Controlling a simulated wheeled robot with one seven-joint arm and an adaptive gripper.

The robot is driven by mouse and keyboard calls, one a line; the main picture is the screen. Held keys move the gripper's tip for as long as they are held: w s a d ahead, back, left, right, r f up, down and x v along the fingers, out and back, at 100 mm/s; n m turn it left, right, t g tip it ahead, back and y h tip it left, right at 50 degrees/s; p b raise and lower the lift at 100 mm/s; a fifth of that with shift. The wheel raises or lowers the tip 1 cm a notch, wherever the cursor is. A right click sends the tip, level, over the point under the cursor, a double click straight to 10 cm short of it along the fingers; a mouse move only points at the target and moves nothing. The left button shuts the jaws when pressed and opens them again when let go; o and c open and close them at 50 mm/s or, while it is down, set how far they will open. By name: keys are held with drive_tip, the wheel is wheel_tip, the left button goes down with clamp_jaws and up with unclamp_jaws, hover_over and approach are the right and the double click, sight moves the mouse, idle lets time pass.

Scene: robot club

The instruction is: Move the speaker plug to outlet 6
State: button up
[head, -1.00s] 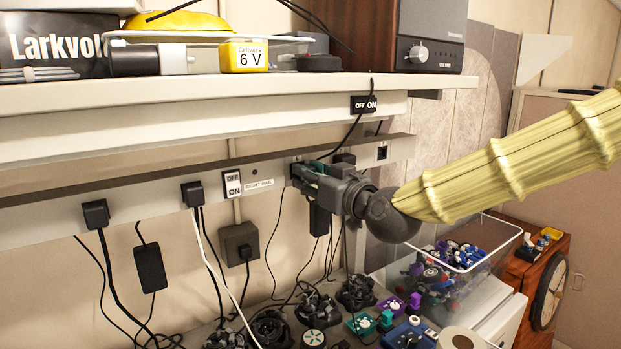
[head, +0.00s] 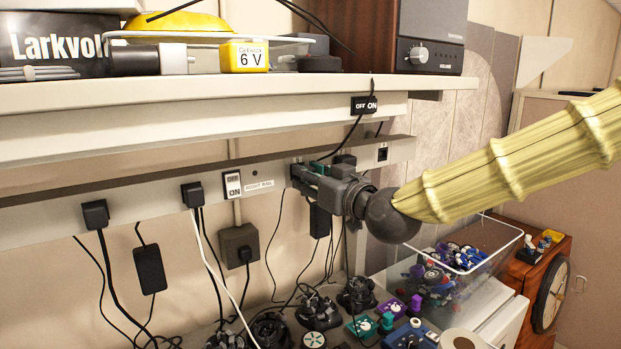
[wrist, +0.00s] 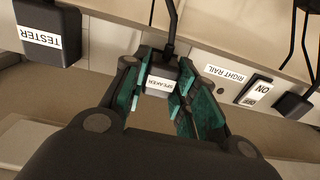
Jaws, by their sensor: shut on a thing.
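The speaker plug (wrist: 160,80) is a dark block with a white SPEAKER label, upside down in the wrist view, and a black cable at its end. It is at the rail (head: 140,209); I cannot tell how deeply it sits in an outlet. My gripper (wrist: 167,88) is shut on it, with teal-lined fingers on both sides. In the head view my gripper (head: 304,172) is at the rail, right of the RIGHT RAIL label (head: 260,186), and hides the plug. An empty socket (head: 382,153) shows farther right on the rail. No outlet number is readable.
A plug labelled TESTER (wrist: 48,35) is beside my gripper. A rocker switch (head: 232,184) and two black plugs (head: 95,213) (head: 192,193) are to the left on the rail. The shelf (head: 200,100) overhangs it. Cables hang below, above a cluttered bench with a clear bin (head: 480,262).

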drive_tip(key=shift+w+a+b, duration=0.4)
drive_tip(key=shift+w+b, duration=0.15)
drive_tip(key=shift+b, duration=0.35)
idle(1.9)
drive_tip(key=o, duration=1)
drive_tip(key=shift+w, duration=0.1)
